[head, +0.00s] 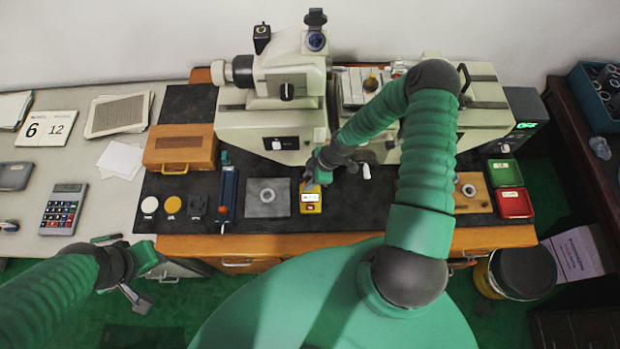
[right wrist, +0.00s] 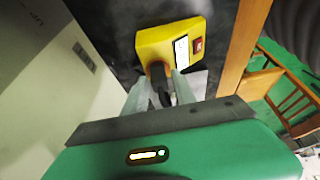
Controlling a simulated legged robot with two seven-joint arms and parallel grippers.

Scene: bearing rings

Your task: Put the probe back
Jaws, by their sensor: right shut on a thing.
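The yellow box (head: 310,200) with a small display stands on the dark mat at the front of the bench. In the right wrist view the yellow box (right wrist: 168,42) shows a white screen and a red switch. My right gripper (head: 316,178) is at the box's back edge, seen past my arm. In the wrist view the right gripper (right wrist: 162,88) is shut on a dark probe (right wrist: 161,84), whose orange-yellow end meets the box's edge. I cannot tell whether it is seated. My left gripper (head: 150,262) hangs before the bench's front edge, its fingers unclear.
A large beige machine (head: 270,123) stands close behind the box. A grey plate with a ring (head: 268,197) and a blue tool (head: 228,194) lie to its left. A wooden case (head: 180,147) is further left. Green (head: 505,172) and red (head: 514,203) trays are at right.

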